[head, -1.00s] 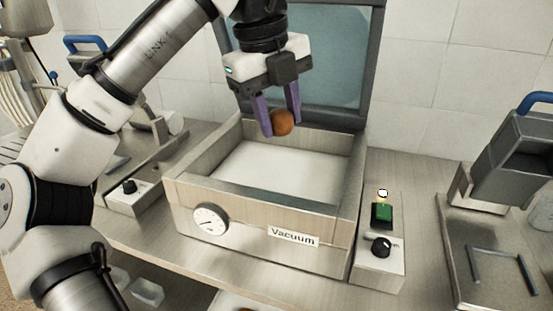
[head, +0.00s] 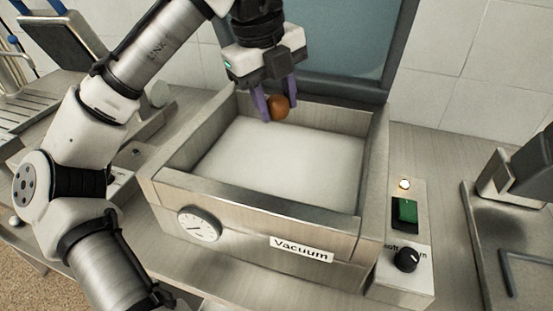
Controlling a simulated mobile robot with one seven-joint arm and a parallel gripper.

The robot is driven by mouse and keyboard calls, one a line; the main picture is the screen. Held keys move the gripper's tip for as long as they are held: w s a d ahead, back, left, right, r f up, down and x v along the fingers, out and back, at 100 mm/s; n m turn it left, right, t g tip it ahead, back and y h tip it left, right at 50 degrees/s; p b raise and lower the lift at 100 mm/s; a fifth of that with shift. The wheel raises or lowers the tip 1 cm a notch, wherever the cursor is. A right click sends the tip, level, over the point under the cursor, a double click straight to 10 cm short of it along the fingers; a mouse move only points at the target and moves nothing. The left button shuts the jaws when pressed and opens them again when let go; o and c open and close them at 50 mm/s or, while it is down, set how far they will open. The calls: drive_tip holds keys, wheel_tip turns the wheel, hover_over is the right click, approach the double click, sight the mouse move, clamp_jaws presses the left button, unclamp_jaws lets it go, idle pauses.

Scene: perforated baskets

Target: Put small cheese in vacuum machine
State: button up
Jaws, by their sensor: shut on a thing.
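The small cheese (head: 279,107) is a round orange-brown ball. My gripper (head: 278,109) is shut on it, with its purple fingers pointing down. The vacuum machine (head: 168,196) is an open metal box with a gauge and a "Vacuum" label on its front. The gripper and cheese are over the back part of its open chamber, near the back wall. I cannot tell how high the cheese is above the white chamber floor (head: 285,160). The machine's lid (head: 345,45) stands raised behind the chamber.
A control box with a green switch (head: 404,211), a lit lamp and a black knob (head: 406,259) stands right of the machine. Another metal device (head: 500,180) is at the far right. A tiled wall (head: 450,80) is behind. The chamber floor is clear.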

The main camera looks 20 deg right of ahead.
sight(280, 173)
drive_tip(key=a+x, duration=0.1)
drive_tip(key=x, duration=0.7)
drive_tip(key=s+a+x, duration=0.1)
drive_tip(key=x, duration=0.3)
drive_tip(key=shift+w+a+f, duration=0.15)
drive_tip(key=shift+a+f, duration=0.1)
drive_tip(key=shift+f, duration=0.25)
drive_tip(key=shift+f, duration=0.15)
drive_tip(key=o, duration=1)
drive_tip(key=v, duration=1.2)
drive_tip(key=shift+r, duration=0.2)
